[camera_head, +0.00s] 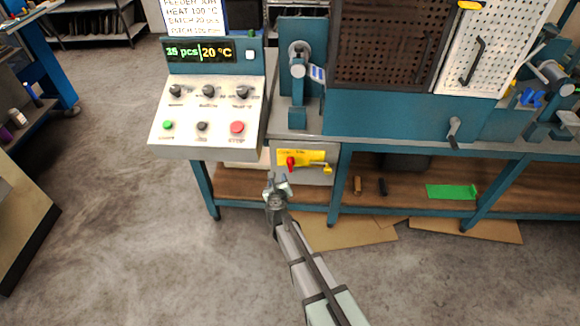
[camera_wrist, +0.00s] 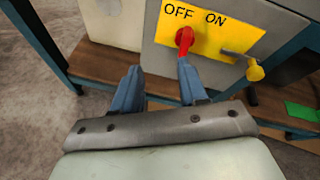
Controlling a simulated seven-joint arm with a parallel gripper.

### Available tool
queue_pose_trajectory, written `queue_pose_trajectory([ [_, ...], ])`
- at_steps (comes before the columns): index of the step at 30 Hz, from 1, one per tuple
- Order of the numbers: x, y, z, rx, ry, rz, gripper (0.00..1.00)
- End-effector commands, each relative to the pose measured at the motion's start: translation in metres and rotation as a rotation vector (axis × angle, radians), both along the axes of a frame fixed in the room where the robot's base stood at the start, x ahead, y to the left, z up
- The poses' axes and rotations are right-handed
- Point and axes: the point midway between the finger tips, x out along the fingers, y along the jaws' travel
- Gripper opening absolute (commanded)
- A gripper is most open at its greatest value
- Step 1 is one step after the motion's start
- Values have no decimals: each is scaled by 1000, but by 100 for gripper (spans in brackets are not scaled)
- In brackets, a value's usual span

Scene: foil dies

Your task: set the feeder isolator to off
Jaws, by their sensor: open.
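The feeder isolator's yellow plate (camera_wrist: 212,42) is on the front of a light grey box under the bench. Its labels read OFF at left and ON to the right. A red handle (camera_wrist: 184,40) stands just below OFF; I cannot tell its setting for sure. To its right is a metal lever with a yellow knob (camera_wrist: 255,72). In the head view the red handle (camera_head: 291,161) and yellow plate (camera_head: 308,156) also show. My gripper (camera_wrist: 158,80) is open and empty, just in front of and below the plate. Its right finger is close below the red handle; contact is unclear.
A control console (camera_head: 212,110) with knobs and buttons stands at upper left; its display reads "20 °C". The bench's lower wooden shelf (camera_head: 400,180) is behind and right of my gripper, with a green sheet (camera_head: 451,192) on it. A bench leg (camera_head: 338,195) stands right of the box.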

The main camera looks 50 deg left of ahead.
Motion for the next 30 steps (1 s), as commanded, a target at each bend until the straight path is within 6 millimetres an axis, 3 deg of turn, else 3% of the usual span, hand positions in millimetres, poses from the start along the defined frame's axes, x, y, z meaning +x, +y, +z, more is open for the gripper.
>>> queue_pose_trajectory([
  [6,18,-16,-2,118,136,-205,43],
  [13,25,-15,-5,142,159,-241,43],
  [20,41,0,-14,140,156,-239,43],
  [30,81,36,-36,138,155,-238,43],
])
